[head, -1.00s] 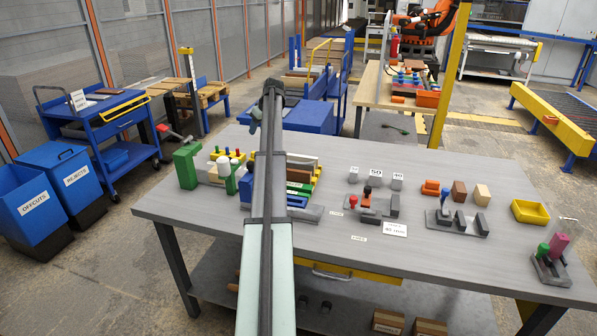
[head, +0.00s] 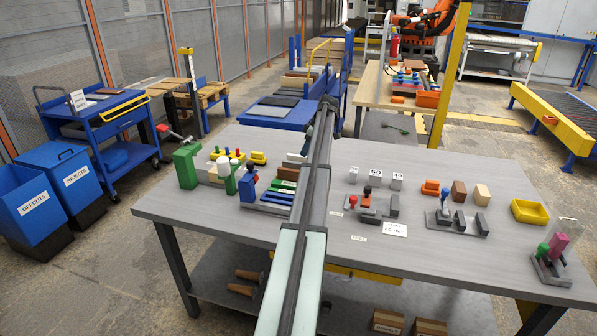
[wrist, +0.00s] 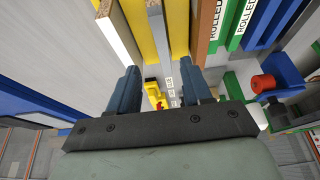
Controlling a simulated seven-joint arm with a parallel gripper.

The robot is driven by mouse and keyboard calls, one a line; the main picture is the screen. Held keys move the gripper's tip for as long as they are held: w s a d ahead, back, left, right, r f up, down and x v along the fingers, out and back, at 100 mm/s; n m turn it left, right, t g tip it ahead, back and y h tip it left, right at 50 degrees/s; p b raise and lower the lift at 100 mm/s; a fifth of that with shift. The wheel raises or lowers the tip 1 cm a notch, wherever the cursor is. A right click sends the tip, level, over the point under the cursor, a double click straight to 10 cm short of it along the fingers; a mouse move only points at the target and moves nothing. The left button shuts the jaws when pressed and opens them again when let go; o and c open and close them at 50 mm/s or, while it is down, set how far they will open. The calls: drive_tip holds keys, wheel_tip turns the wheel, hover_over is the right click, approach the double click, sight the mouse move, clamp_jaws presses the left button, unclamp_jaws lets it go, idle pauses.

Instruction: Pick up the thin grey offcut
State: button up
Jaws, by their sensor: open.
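In the wrist view a narrow grey strip (wrist: 160,42) stands between two yellow strips, beyond and between my fingertips; it may be the thin grey offcut, but I cannot be sure. My gripper (wrist: 162,80) is open, with a finger on either side of that line and nothing visibly held. In the head view my gripper (head: 328,104) is raised at the far side of the grey table (head: 440,255). My arm covers part of the board rack (head: 262,206), and I cannot pick out the offcut there.
Green boards (wrist: 241,22) marked "ROLLED" stand at right in the wrist view. A pale board (wrist: 118,32) stands at left. On the table are numbered grey blocks (head: 376,179), stamp stands and a yellow tray (head: 530,211). Blue bins marked OFFCUTS (head: 32,208) and REJECTS (head: 76,178) stand left.

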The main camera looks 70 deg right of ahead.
sight(299, 163)
drive_tip(key=x, duration=0.9)
drive_tip(key=shift+a+f, duration=0.2)
clamp_jaws()
